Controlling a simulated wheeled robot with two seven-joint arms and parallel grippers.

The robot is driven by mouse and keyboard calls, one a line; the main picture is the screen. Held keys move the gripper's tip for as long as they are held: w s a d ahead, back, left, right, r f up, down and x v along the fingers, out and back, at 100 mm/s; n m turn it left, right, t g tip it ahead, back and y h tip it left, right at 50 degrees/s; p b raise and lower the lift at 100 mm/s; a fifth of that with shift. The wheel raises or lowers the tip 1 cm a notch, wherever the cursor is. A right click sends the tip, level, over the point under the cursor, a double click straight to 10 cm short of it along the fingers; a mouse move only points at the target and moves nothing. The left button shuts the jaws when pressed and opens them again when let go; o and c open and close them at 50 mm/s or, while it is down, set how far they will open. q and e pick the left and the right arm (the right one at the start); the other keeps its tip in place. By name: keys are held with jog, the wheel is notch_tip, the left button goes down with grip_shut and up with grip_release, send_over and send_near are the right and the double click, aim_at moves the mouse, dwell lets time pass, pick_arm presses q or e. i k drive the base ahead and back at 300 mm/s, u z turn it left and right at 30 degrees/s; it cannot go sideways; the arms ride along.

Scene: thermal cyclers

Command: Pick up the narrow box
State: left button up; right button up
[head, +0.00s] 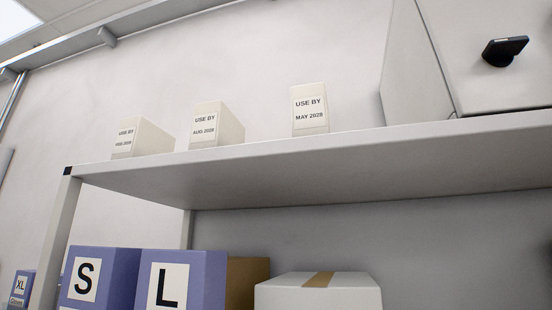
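Three cream boxes with white "USE BY" labels stand apart in a row on the upper shelf. The left box (152,138) has a date too small to read surely. The middle box (231,124) reads "AUG 2028". The right box (310,91) reads "MAY 2028" and shows almost only its front face. All three have narrow upright fronts, so I cannot tell for sure which one the task calls the narrow box. Neither of my grippers is in view.
The upper shelf (300,163) has a bare front strip and gaps between the boxes. A large pale unit (490,80) with a black latch stands at its right. Below are purple boxes marked S (121,280) and L (212,282), and a taped white box (340,294).

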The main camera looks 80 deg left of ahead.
aim_at(137, 136)
jog(key=i, duration=0.65)
jog(key=u, duration=2.25)
